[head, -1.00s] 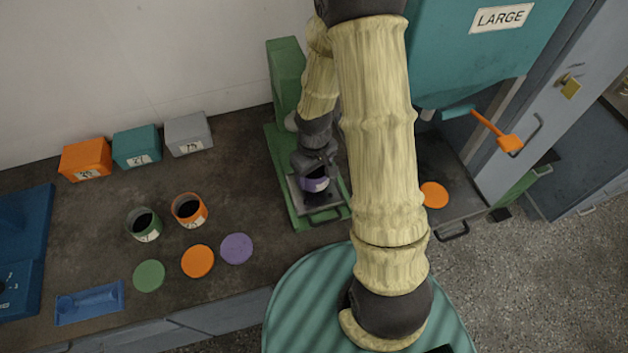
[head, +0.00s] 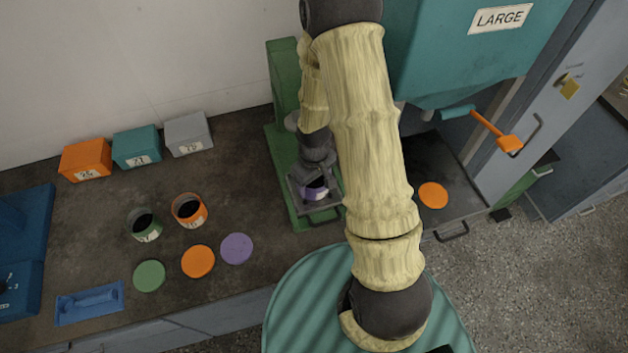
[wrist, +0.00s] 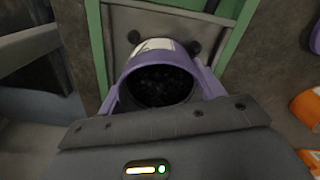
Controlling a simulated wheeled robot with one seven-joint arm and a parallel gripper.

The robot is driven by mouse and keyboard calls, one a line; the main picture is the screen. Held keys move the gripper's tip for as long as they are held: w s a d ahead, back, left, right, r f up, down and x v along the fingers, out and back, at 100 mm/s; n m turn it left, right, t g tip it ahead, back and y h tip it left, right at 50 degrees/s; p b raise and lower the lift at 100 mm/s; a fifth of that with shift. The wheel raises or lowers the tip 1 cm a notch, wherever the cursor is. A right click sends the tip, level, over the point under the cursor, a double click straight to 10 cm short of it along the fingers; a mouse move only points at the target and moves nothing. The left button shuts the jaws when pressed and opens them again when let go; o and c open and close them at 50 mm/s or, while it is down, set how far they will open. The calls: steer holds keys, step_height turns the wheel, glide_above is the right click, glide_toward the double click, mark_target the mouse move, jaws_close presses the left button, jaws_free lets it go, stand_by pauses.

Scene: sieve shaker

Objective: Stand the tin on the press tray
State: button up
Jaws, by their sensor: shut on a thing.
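The tin (head: 314,190) is purple with a white label and is open at the top, with dark contents. It is upright over the grey press tray (head: 333,209) of the green press (head: 284,72). My gripper (head: 315,180) is shut on the tin. In the wrist view the tin (wrist: 162,80) shows its dark filling, and the tray (wrist: 125,28) lies beneath it between green rails. The tin's base is hidden, so I cannot tell whether it touches the tray.
A green-labelled tin (head: 144,225) and an orange tin (head: 189,210) stand to the left. Green (head: 149,275), orange (head: 197,261) and purple (head: 236,248) lids lie in front of them. The teal LARGE machine (head: 460,50) stands to the right. Bare bench lies left of the press.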

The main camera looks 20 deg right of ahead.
steer(key=o, duration=1.1)
steer(key=shift+f, duration=0.1)
steer(key=shift+o, duration=0.2)
step_height(320, 180, up, 12)
steer(key=shift+r, duration=0.25)
steer(key=s+r+m+t, duration=0.2)
steer(key=s+r+m, duration=0.2)
steer(key=s+r, duration=0.3)
steer(key=shift+s+r+m+t, duration=0.15)
steer(key=shift+s+m+t, duration=0.15)
steer(key=shift+s, duration=0.1)
